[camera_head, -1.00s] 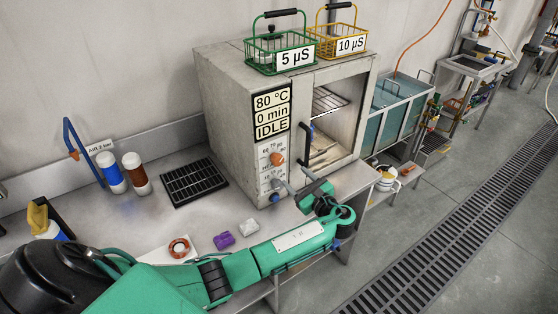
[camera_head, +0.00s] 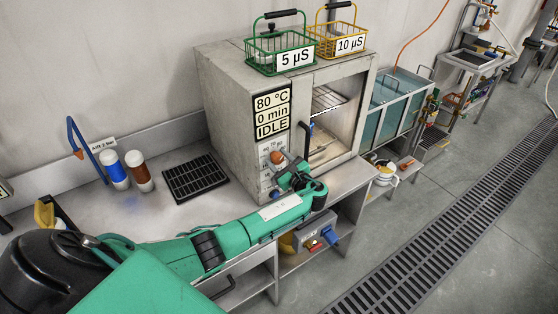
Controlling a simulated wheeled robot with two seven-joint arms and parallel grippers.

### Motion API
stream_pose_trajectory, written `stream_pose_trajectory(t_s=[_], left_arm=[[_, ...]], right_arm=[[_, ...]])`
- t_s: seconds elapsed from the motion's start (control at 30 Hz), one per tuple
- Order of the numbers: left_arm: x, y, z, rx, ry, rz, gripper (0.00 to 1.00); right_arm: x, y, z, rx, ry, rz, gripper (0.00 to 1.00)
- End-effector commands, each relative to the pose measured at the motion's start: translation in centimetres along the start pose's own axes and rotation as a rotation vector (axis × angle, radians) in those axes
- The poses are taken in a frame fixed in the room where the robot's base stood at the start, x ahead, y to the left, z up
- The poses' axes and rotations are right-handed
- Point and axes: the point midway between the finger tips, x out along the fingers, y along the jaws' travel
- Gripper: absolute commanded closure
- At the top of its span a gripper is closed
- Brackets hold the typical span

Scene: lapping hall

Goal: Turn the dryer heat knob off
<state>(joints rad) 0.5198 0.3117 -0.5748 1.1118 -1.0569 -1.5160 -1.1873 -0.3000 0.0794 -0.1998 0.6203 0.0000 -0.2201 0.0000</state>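The dryer (camera_head: 228,110) is a grey box on the steel bench, with a display reading 80 °C, 0 min, IDLE. Below the display is a dial panel with an orange knob (camera_head: 277,158). A small blue part (camera_head: 275,194) shows lower on the panel, mostly behind my gripper. My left arm reaches across the bench from the left. Its gripper (camera_head: 284,170) is right at the front of the panel, just below the orange knob and overlapping it in view. Whether the fingers touch the knob or are closed cannot be told. My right gripper is not in view.
A green basket (camera_head: 267,62) and a yellow basket (camera_head: 345,50) stand on the dryer. A dark door handle (camera_head: 308,140) is close right of the panel. A black grate (camera_head: 195,178) and two bottles (camera_head: 138,172) stand left on the bench. Blue tanks (camera_head: 395,105) stand at right.

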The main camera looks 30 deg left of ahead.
Motion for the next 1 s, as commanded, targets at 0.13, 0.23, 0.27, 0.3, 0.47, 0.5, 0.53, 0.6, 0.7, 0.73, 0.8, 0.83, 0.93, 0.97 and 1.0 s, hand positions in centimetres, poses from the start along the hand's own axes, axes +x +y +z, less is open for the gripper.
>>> stream_pose_trajectory(t_s=[0.13, 0.23, 0.27, 0.3, 0.47, 0.5, 0.53, 0.6, 0.7, 0.73, 0.8, 0.83, 0.93, 0.97, 1.0], left_arm=[[0.0, 0.0, 0.0, 0.0, 0.0, 0.0, 0.81], [0.0, 0.0, 0.0, 0.0, 0.0, 0.0, 0.86], [0.0, 0.0, 0.0, 0.0, 0.0, 0.0, 0.86], [-0.1, 0.0, 0.0, -0.002, 0.0, 0.0, 0.86], [-0.1, 0.0, -0.1, -0.027, 0.0, 0.0, 0.86], [-0.1, 0.0, -0.1, -0.039, 0.0, 0.0, 0.86], [-0.1, 0.0, -0.2, -0.051, 0.0, 0.0, 0.86], [-0.1, 0.0, -0.3, -0.084, 0.0, 0.0, 0.86], [-0.1, 0.0, -0.4, -0.149, 0.001, 0.001, 0.86], [-0.1, 0.0, -0.4, -0.172, 0.002, 0.001, 0.86], [-0.1, 0.0, -0.5, -0.228, 0.001, 0.0, 0.86], [-0.1, 0.0, -0.5, -0.256, 0.001, 0.0, 0.86], [-0.1, -0.1, -0.6, -0.349, 0.001, 0.0, 0.86], [-0.1, -0.1, -0.6, -0.377, 0.002, 0.0, 0.86], [-0.1, -0.1, -0.6, -0.415, 0.002, 0.0, 0.86]], right_arm=[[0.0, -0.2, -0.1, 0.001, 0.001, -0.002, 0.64], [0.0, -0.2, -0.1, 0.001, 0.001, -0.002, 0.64], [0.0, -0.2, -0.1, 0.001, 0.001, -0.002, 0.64], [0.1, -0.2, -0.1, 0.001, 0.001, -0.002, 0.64], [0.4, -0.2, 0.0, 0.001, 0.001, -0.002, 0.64], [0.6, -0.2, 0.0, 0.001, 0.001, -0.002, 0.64], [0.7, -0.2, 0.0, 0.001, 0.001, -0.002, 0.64], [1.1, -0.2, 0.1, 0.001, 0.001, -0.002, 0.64], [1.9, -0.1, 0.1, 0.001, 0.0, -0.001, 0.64], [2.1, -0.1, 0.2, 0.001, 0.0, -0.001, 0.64], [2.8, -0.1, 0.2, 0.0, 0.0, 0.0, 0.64], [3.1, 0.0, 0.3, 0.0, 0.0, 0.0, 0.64], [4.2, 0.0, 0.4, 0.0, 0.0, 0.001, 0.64], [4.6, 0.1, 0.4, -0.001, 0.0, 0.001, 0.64], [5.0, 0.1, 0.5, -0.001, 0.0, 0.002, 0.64]])
